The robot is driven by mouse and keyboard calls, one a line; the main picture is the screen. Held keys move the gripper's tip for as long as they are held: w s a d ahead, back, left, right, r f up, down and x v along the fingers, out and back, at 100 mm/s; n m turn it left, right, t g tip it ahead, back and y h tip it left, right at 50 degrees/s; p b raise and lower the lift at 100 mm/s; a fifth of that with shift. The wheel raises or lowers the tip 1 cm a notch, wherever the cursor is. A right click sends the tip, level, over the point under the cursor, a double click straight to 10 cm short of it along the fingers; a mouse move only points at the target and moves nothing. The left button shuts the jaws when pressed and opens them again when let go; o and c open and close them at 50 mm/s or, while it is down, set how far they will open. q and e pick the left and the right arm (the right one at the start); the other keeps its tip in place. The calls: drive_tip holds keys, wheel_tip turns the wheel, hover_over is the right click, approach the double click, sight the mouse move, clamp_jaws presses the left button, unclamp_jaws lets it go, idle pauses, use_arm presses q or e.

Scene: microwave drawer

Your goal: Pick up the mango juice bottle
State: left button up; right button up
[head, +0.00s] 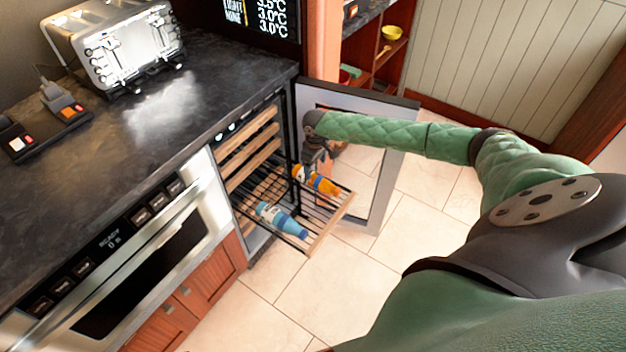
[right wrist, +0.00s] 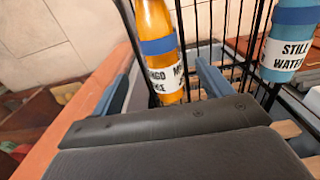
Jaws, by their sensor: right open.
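The mango juice bottle (head: 318,181), orange with a blue band and a white label, lies on the pulled-out wire rack of the cooler. In the right wrist view the bottle (right wrist: 157,45) shows ahead, between my two blue-grey fingers. My right gripper (right wrist: 163,78) is open around the line of the bottle; I cannot tell whether a finger touches it. In the head view the right gripper (head: 315,155) is small and dark, just behind the bottle, partly hidden by its own wrist. My left gripper is not in view.
A blue still water bottle (head: 282,219) lies on the same rack (head: 322,232), left of the mango juice. It also shows in the right wrist view (right wrist: 288,45). The open cooler door (head: 385,180) stands close to my right arm. The counter (head: 120,120) is at left.

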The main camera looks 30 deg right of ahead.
sight(313, 174)
drive_tip(key=shift+a+f, duration=0.1)
drive_tip(key=shift+f, duration=0.75)
drive_tip(key=f, duration=0.1)
drive_tip(key=f+p, duration=0.1)
drive_tip(key=f, duration=0.2)
drive_tip(key=shift+w+a+f, duration=0.15)
drive_tip(key=shift+w+f, duration=0.2)
drive_tip(key=shift+f, duration=0.15)
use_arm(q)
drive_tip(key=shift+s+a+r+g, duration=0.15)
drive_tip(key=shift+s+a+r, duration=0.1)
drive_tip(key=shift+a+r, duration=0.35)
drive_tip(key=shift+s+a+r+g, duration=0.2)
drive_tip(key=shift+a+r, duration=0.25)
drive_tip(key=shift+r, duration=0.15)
use_arm(e)
drive_tip(key=c, duration=1.3)
